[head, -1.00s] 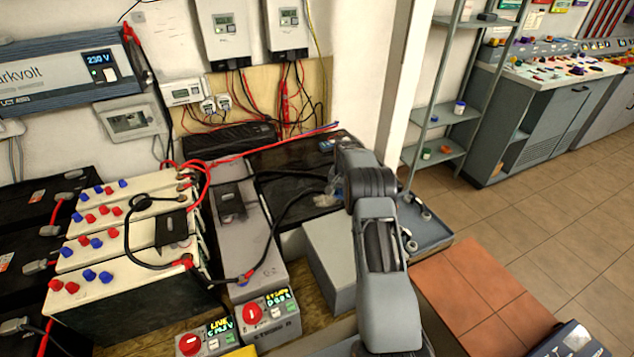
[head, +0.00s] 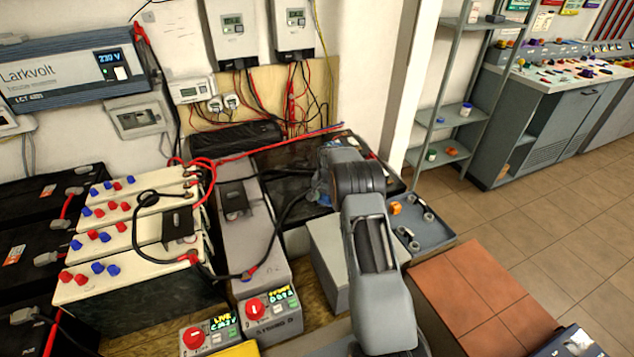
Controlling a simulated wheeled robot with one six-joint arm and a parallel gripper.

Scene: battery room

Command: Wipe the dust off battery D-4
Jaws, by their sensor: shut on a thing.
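A large black battery (head: 285,190) with a dull, dusty-looking top lies at the back, behind my arm. I cannot read a D-4 label on it. My gripper (head: 322,196) is over the right part of this battery, mostly hidden by my own wrist. A small patch of blue-grey cloth (head: 321,186) shows at the gripper, which is shut on it. I cannot tell whether the cloth touches the battery top. A control box marked with a D (head: 270,312), with a red knob and lit display, stands in front.
Cream batteries (head: 130,250) with red and blue caps stand at left. A black cable (head: 289,215) and a red cable (head: 270,142) cross near the black battery. A grey box (head: 325,250) is beside my arm. A blue-grey tray (head: 432,238) holds small parts and an orange item (head: 397,208).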

